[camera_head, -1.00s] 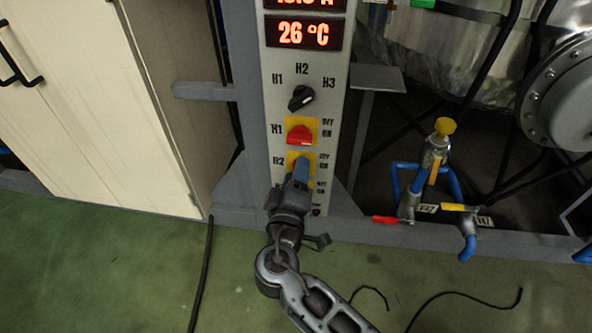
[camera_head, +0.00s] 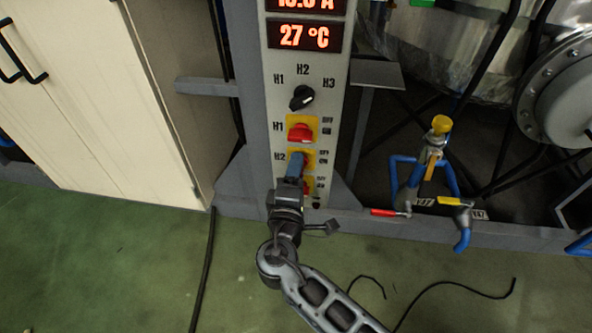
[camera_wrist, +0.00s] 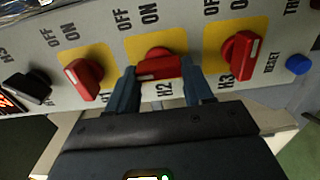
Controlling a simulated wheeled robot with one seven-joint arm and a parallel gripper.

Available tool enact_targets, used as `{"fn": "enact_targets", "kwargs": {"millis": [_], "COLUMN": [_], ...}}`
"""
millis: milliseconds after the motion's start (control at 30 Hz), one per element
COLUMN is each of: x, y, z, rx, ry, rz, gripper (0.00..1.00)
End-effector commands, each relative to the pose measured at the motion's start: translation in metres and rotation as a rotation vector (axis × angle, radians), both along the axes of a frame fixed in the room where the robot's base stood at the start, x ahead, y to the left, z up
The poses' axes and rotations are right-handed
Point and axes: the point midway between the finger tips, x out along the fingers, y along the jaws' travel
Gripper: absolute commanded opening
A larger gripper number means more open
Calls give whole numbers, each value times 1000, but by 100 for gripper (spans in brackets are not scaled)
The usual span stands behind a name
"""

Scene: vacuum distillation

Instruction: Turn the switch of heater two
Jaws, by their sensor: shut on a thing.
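The red switch of heater two (camera_wrist: 158,66) sits on a yellow plate marked H2, in the middle of the wrist view. My gripper (camera_wrist: 160,78) is shut on this switch, with one blue finger on each side of it. In the head view my gripper (camera_head: 296,160) covers most of the H2 switch, and its exact angle is hard to tell there. In the wrist view the knob lies nearly level across the picture, unlike the tilted knobs on either side.
The red H1 switch (camera_head: 300,132) is above H2, and the H3 switch (camera_wrist: 238,58) is on its other side. A black selector knob (camera_head: 301,97) and a display reading 27 °C (camera_head: 304,36) are higher up. A blue button (camera_wrist: 297,64) is beyond H3. Valves (camera_head: 436,150) stand right.

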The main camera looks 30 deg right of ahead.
Motion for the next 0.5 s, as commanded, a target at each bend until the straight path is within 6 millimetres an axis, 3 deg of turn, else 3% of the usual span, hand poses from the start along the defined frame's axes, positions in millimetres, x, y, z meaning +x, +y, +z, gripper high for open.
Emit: {"fn": "enact_targets", "kwargs": {"millis": [233,267,500], "x": [0,0,0], "y": [1,1,0], "z": [-1,-1,-1], "rx": [-3,-3,-2], "ry": [2,2,1], "rz": [3,3,2], "gripper": [21,52,75]}}
